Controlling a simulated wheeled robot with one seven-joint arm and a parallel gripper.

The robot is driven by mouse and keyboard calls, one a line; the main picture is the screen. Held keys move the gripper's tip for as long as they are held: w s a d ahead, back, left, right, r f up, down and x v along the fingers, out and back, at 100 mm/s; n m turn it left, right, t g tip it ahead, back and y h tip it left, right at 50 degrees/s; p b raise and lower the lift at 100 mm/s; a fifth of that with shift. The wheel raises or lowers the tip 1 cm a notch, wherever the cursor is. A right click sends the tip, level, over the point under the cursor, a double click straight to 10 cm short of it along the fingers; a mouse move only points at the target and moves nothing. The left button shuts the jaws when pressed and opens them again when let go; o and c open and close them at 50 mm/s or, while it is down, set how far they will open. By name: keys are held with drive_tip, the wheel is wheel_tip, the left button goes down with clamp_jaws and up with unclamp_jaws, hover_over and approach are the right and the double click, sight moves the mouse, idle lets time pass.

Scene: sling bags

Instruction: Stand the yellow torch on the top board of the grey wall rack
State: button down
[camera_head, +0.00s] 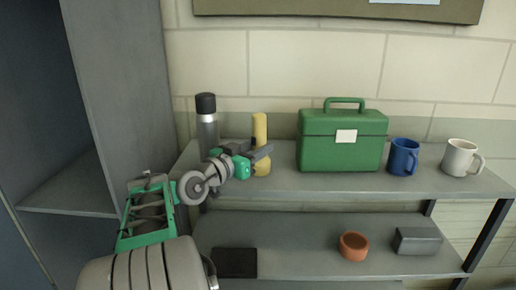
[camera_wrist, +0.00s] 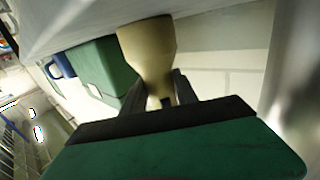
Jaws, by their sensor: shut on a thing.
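The yellow torch (camera_head: 260,127) is upright at the top board (camera_head: 285,184) of the grey wall rack, between a steel flask and a green box. My gripper (camera_head: 261,153) reaches in from the left and is shut on the torch around its middle. In the wrist view the torch (camera_wrist: 147,45) shows between the fingers of my gripper (camera_wrist: 160,92), its wider end towards the board (camera_wrist: 75,18). The torch's lower end is at or very close to the board; I cannot tell whether it touches.
The steel flask (camera_head: 208,130) with a black cap stands just left of the torch. The green box (camera_head: 342,145), a blue mug (camera_head: 403,158) and a white mug (camera_head: 458,157) stand to the right. An orange pot (camera_head: 353,247) and a grey box (camera_head: 417,241) are on the lower board.

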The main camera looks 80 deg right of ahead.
drive_tip(key=c, duration=0.9)
unclamp_jaws()
drive_tip(key=shift+c, duration=0.2)
drive_tip(key=shift+r+p, duration=0.3)
drive_tip(key=shift+p, duration=0.1)
drive_tip(key=b+v, duration=0.1)
drive_tip(key=v, duration=0.2)
drive_tip(key=b+v, duration=0.2)
drive_tip(key=v, duration=0.1)
drive_tip(key=f+b+v, duration=0.1)
drive_tip(key=v, duration=0.2)
drive_tip(key=shift+w+a+f+b, duration=0.1)
drive_tip(key=shift+w+a+b, duration=0.05)
drive_tip(key=shift+w+b, duration=0.15)
drive_tip(key=b, duration=0.4)
drive_tip(key=shift+w+a, duration=0.2)
drive_tip(key=shift+a, duration=0.05)
drive_tip(key=a+r+b, duration=0.1)
drive_tip(key=b, duration=0.4)
drive_tip(key=shift+a, duration=0.4)
